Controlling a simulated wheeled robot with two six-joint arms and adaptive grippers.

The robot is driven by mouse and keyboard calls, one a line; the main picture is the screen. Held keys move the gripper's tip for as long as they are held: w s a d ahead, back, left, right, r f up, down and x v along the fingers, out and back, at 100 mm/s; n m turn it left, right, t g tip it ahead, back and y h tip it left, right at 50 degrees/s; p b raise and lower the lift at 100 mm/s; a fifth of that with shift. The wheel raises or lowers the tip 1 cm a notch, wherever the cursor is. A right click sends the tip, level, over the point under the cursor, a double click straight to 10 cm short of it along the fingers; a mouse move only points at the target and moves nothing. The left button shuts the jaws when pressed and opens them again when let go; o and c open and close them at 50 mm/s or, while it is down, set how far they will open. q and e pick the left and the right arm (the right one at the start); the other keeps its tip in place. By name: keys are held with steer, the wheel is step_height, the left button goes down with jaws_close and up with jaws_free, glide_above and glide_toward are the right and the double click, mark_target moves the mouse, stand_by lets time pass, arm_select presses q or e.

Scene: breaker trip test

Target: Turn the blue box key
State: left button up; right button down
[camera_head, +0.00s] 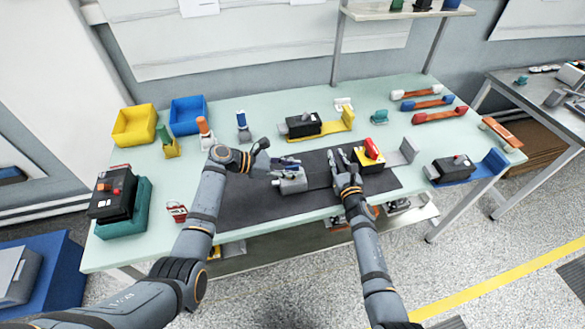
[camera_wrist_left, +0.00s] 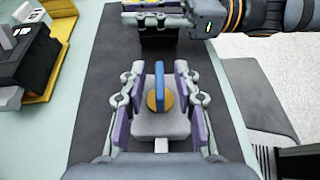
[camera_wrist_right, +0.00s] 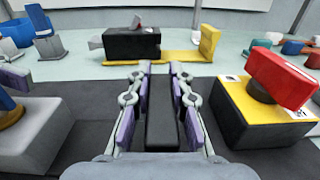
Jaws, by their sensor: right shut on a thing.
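The blue key (camera_wrist_left: 159,82) stands upright on a round yellow base on top of a grey box (camera_wrist_left: 160,122), on the dark mat. In the head view the grey box (camera_head: 292,186) is partly covered by my left gripper (camera_head: 284,168). In the left wrist view my left gripper (camera_wrist_left: 158,85) is open, with a finger on each side of the key and gaps between. My right gripper (camera_head: 343,160) is shut on a black block (camera_wrist_right: 162,115), between the grey box and a yellow box. The blue key also shows at the left edge of the right wrist view (camera_wrist_right: 5,98).
The yellow box (camera_head: 360,160) with a red handle (camera_head: 371,148) is right of my right gripper. A black device on a yellow bracket (camera_head: 335,124) stands behind. Yellow (camera_head: 134,125) and blue (camera_head: 188,112) bins are at the back left. The mat's front left (camera_head: 245,212) is clear.

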arm_select(q)
steer(key=v, duration=1.2)
arm_select(e)
steer(key=c, duration=1.1)
jaws_free()
steer(key=shift+c, duration=0.2)
steer(key=v, duration=1.2)
arm_select(q)
steer(key=shift+f, duration=0.1)
